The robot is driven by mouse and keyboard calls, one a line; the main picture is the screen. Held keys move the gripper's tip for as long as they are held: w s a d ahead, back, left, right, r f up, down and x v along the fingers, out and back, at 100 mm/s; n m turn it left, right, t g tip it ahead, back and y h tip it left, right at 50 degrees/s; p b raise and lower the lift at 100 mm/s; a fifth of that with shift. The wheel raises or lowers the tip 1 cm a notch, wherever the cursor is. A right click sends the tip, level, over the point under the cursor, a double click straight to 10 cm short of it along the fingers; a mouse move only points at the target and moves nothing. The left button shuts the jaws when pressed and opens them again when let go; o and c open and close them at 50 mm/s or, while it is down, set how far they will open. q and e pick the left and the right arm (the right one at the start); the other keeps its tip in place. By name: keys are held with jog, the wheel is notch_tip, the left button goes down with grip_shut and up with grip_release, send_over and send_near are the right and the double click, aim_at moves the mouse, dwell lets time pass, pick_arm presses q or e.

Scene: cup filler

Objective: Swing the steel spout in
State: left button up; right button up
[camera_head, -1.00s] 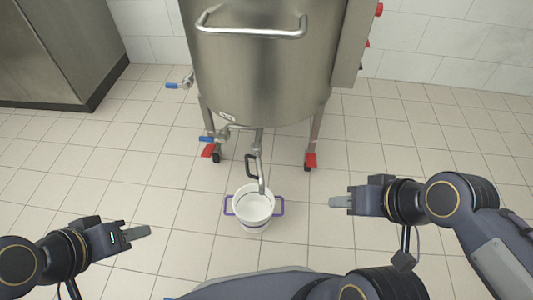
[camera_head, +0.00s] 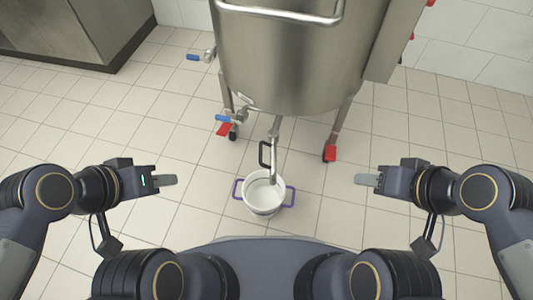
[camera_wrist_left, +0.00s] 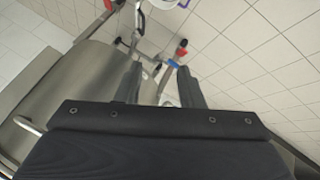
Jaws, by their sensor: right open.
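The steel spout (camera_head: 274,150) hangs below the tank in the head view, with a black loop handle (camera_head: 265,154) at its left side. Its lower end appears over or inside the white bucket (camera_head: 264,203), which stands on the floor and has purple side handles. My left gripper (camera_head: 168,181) is to the left of the bucket, apart from it. In the left wrist view its two fingers (camera_wrist_left: 158,88) stand apart with nothing between them. My right gripper (camera_head: 367,180) is open and empty, to the right of the bucket. Neither gripper touches the spout.
The large steel tank (camera_head: 295,60) stands on legs with red-pedalled casters (camera_head: 329,153). Blue-handled valves (camera_head: 222,118) stick out at its left. A steel cabinet (camera_head: 75,30) is at the back left. Tiled floor is clear around the bucket.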

pick_arm(q)
jog(key=w+g, duration=0.2)
jog(key=w, duration=0.8)
jog(key=m+g+y, duration=0.2)
jog(key=g, duration=0.2)
send_over(260, 152)
jog(key=a, duration=0.2)
notch_tip(260, 152, down, 22)
jog(key=f+b, duration=0.1)
jog(key=f, duration=0.1)
jog(key=d+f+b, duration=0.1)
jog(key=f, duration=0.2)
jog(key=f+b, duration=0.2)
jog(key=f, duration=0.1)
jog(key=shift+s+d+f, duration=0.1)
jog(key=shift+d+f, duration=0.15)
jog(key=shift+d, duration=0.1)
grip_shut()
